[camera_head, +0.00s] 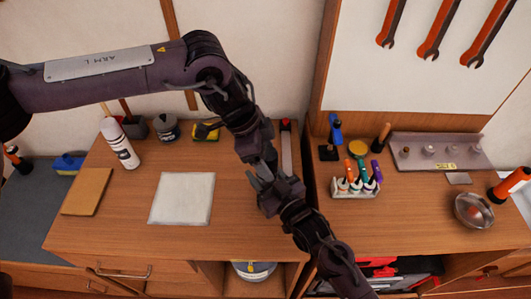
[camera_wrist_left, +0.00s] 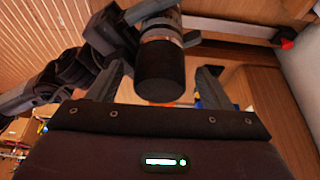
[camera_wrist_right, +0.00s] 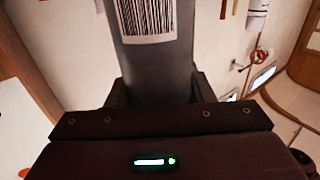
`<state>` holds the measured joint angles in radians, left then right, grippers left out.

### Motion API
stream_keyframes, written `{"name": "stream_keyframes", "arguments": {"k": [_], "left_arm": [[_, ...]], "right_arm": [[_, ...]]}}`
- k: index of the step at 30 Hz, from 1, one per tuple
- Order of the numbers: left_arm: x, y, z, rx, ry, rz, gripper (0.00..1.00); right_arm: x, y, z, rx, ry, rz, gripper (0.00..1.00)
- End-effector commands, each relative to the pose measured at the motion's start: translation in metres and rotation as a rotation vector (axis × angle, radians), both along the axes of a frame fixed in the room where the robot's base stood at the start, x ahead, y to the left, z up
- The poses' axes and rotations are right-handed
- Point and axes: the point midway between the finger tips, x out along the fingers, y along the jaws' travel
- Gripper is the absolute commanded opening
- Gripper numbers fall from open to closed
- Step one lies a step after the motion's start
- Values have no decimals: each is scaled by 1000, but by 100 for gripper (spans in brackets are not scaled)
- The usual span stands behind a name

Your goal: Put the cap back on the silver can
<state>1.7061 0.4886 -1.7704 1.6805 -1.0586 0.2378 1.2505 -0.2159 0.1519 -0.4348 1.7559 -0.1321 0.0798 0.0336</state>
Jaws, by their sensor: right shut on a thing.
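The silver can (camera_wrist_right: 158,62), grey with a barcode label, stands between the fingers of my right gripper (camera_wrist_right: 158,88) in the right wrist view. My right gripper is shut on it. In the left wrist view a black cylindrical end, seemingly the cap (camera_wrist_left: 162,78), lies in line with a silver and copper band. I cannot tell whether it is seated. My left gripper (camera_wrist_left: 160,70) is open, its fingers on either side of that black end with gaps showing. In the head view my left gripper (camera_head: 263,172) meets my right one above the desk, and the arms hide the can.
A white spray bottle (camera_head: 120,146), a dark pot (camera_head: 166,127) and a white square mat (camera_head: 182,199) are on the left desk. A marker rack (camera_head: 356,189) and a metal bowl (camera_head: 473,210) stand on the right desk. The left desk front is mostly clear.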

Motion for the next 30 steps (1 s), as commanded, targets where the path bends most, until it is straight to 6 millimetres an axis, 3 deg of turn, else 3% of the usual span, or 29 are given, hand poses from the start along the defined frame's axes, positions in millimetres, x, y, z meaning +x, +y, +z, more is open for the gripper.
{"name": "stream_keyframes", "arguments": {"k": [10, 22, 30], "left_arm": [[1, 4, 11, -2, -2, 1, 73], [1, 34, 86, -1, -3, 1, 73], [1, 44, 110, 0, 0, 1, 73]], "right_arm": [[0, 0, 0, 0, 0, 0, 7], [0, 0, 0, 0, 0, 0, 7], [0, 0, 0, 0, 0, 0, 7]]}}
